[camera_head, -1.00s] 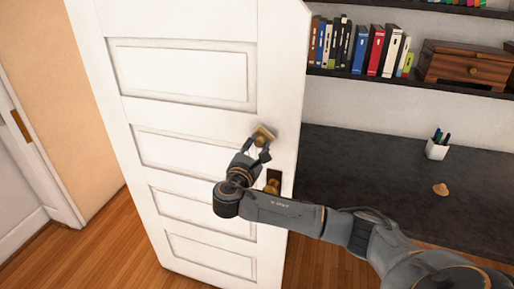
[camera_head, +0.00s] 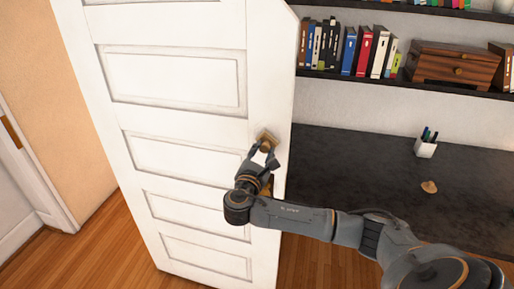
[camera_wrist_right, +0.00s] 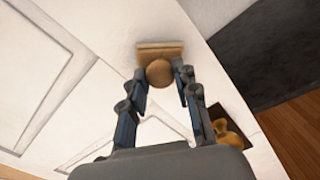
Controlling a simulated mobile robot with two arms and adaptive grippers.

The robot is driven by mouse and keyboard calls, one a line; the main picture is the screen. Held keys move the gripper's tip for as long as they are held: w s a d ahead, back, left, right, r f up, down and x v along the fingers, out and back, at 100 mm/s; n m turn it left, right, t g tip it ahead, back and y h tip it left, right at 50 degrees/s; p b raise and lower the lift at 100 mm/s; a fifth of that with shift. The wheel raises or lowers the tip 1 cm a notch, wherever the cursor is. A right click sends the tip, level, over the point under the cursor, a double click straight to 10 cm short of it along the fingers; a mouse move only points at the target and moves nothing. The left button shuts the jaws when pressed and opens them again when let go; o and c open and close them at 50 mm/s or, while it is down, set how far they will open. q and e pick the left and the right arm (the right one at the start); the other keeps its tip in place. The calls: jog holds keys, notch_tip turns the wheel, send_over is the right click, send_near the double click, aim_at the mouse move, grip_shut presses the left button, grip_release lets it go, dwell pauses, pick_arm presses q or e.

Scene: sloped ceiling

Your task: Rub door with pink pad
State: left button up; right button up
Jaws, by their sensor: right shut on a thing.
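The white panelled door (camera_head: 180,130) fills the left-middle of the head view. My right gripper (camera_head: 264,152) is shut on a small tan pad (camera_head: 267,137) with a rounded knob, near the door's right edge. In the right wrist view the fingers (camera_wrist_right: 160,75) grip the knob of the pad (camera_wrist_right: 158,51), and the pad lies flat at the door face, seemingly touching it. It looks tan or brown, not pink. The brass door handle (camera_wrist_right: 228,134) sits below and right of the fingers; my arm mostly hides it in the head view. My left gripper is not in view.
A dark desk (camera_head: 360,180) stands right of the door, with a pen cup (camera_head: 426,146) and a small tan object (camera_head: 429,187). A shelf above holds books (camera_head: 372,52) and a wooden drawer box (camera_head: 452,66). Wood floor shows at lower left.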

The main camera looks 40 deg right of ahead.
jog(key=shift+w+d+p, duration=0.1)
jog(key=shift+p, duration=0.2)
jog(key=shift+w+a, duration=0.25)
jog(key=shift+w, duration=0.05)
jog(key=shift+w+a+r+b, duration=0.1)
jog(key=shift+w+a+b, duration=0.1)
jog(key=shift+w+a, duration=0.35)
jog(key=shift+w+a+b, duration=0.15)
jog(key=shift+w+a, duration=0.2)
jog(key=shift+w, duration=0.35)
jog(key=p+v, duration=0.3)
jog(key=v, duration=0.2)
jog(key=shift+s+a+p, duration=0.2)
jog(key=shift+a+p, duration=0.1)
jog(key=shift+p, duration=0.1)
